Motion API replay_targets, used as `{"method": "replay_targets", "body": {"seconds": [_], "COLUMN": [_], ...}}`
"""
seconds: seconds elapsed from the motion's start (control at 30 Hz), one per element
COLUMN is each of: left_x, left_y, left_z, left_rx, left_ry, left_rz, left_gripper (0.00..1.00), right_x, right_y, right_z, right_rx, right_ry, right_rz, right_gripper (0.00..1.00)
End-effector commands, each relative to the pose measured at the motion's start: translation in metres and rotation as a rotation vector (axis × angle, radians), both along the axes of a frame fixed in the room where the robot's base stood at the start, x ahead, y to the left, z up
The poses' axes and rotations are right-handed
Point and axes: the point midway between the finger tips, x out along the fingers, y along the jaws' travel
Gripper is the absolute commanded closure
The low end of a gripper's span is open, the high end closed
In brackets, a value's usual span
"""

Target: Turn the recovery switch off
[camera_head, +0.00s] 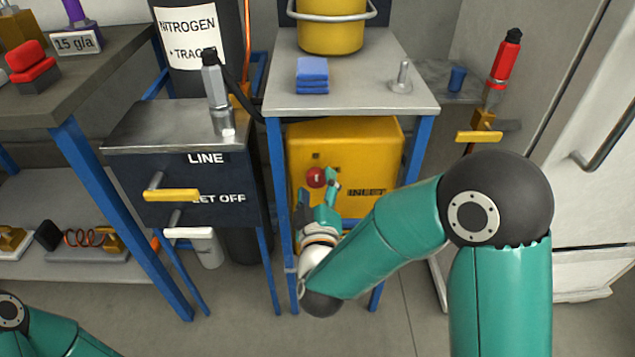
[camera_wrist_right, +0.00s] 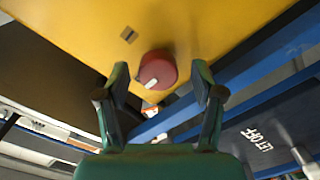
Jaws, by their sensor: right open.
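A yellow box (camera_head: 360,150) stands under the grey-topped stand and has a round red knob (camera_head: 316,177) on its front. I take the knob to be the recovery switch; the dark label beside it is not legible. In the right wrist view the red knob (camera_wrist_right: 157,70) shows a white mark on its lower-left side. My right gripper (camera_head: 319,184) is open in front of the box, its fingers (camera_wrist_right: 161,84) on either side of the knob in the picture. I cannot tell whether they touch it. My left gripper is out of frame; only part of my left arm shows.
A dark blue cabinet (camera_head: 185,173) with yellow and white handles stands left of the box. The stand's blue legs (camera_head: 278,200) flank the box. A white door is at right.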

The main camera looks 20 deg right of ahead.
Motion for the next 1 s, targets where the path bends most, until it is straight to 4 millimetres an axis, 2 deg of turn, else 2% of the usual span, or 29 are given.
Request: {"method": "replay_targets", "body": {"seconds": [0.2, 0.4, 1.0], "left_x": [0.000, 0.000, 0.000], "left_y": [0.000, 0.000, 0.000], "left_z": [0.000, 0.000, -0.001], "left_rx": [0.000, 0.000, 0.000], "left_ry": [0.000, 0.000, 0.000], "left_rz": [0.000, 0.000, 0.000], "left_gripper": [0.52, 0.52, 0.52], "right_x": [-0.035, -0.055, -0.058], "right_y": [0.011, 0.016, 0.016], "right_z": [-0.001, -0.001, -0.001], "right_rx": [-0.002, -0.001, -0.001], "right_ry": [0.002, 0.003, 0.003], "right_rz": [0.004, 0.002, 0.001], "right_gripper": [0.33, 0.33, 0.33]}}
